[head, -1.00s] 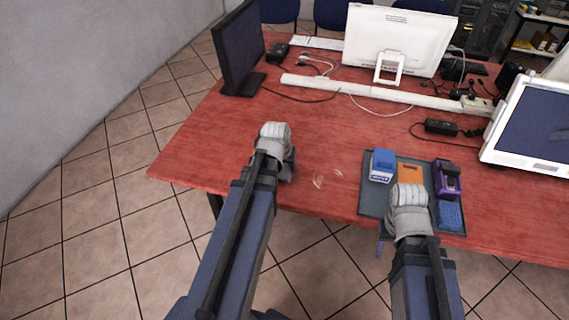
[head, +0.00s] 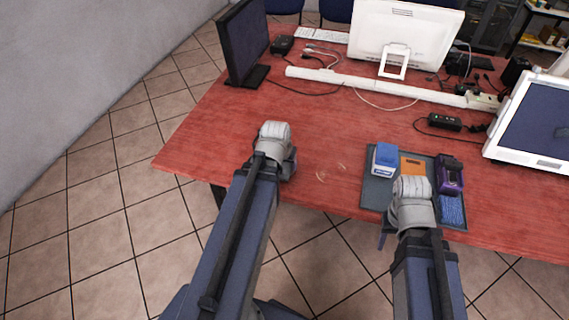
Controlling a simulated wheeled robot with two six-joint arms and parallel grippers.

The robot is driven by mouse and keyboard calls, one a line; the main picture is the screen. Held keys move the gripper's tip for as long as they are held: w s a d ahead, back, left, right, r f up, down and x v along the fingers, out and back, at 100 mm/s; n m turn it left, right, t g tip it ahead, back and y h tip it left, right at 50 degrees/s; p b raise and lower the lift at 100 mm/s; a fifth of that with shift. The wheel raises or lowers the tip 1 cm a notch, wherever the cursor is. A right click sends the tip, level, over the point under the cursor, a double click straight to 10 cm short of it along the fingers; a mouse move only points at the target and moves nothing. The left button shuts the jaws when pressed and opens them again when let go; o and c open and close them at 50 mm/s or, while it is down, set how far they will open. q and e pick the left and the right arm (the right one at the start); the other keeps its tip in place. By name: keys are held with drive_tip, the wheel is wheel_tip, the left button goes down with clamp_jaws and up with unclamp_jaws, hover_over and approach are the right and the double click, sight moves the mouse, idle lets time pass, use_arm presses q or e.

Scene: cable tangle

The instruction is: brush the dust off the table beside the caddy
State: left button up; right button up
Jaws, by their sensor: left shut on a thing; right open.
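Faint pale dust marks (head: 321,175) lie on the red table (head: 225,140), left of the caddy. The caddy (head: 373,192) is a flat dark grey tray near the front edge. In it are a blue and white box (head: 384,160), an orange piece (head: 412,165), a purple and black item (head: 450,176) and a blue textured block (head: 453,210). My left gripper (head: 287,168) is low over the table, just left of the dust. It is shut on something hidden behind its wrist. My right gripper (head: 394,222) is open at the caddy's front; its fingers are mostly hidden.
A dark monitor (head: 243,45) stands at the back left, a white monitor (head: 405,35) at the back and a white screen (head: 535,120) at the right. A white cable channel (head: 375,84) and loose cables cross the back. The table's left part is clear.

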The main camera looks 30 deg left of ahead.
use_arm(q)
drive_tip(key=shift+r+p, duration=2.05)
drive_tip(key=shift+r, duration=0.35)
wheel_tip(320, 180, up, 3)
drive_tip(key=p, duration=0.3)
drive_tip(key=shift+r, duration=0.1)
drive_tip(key=shift+w, duration=0.15)
